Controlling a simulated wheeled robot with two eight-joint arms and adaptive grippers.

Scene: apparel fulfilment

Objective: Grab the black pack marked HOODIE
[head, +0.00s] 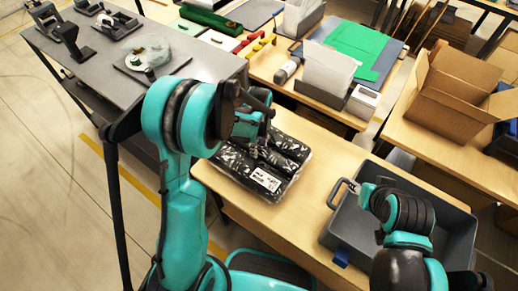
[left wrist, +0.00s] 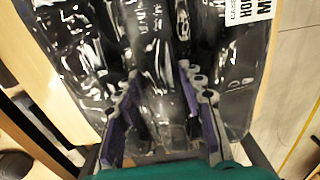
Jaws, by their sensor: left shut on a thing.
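The black pack marked HOODIE (head: 232,172) lies on the wooden table, in shiny clear wrap with a white label on its near right corner. In the left wrist view the black pack (left wrist: 75,50) fills most of the picture, and its label (left wrist: 240,10) is cut off at the top right. My left gripper (head: 262,145) is over the pack's middle from above. In the left wrist view my left gripper (left wrist: 163,85) has its two grey and purple fingers apart, shut on wrapped black material between them. My right arm (head: 402,215) is over the grey bin; its fingers cannot be made out clearly.
The grey bin (head: 455,222) stands at the right of the table (head: 285,232). An open cardboard box (head: 455,90) is at the upper right. A tray of white sheets (head: 325,75) and a green sheet stand behind. A dark grey table (head: 90,55) is at the left.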

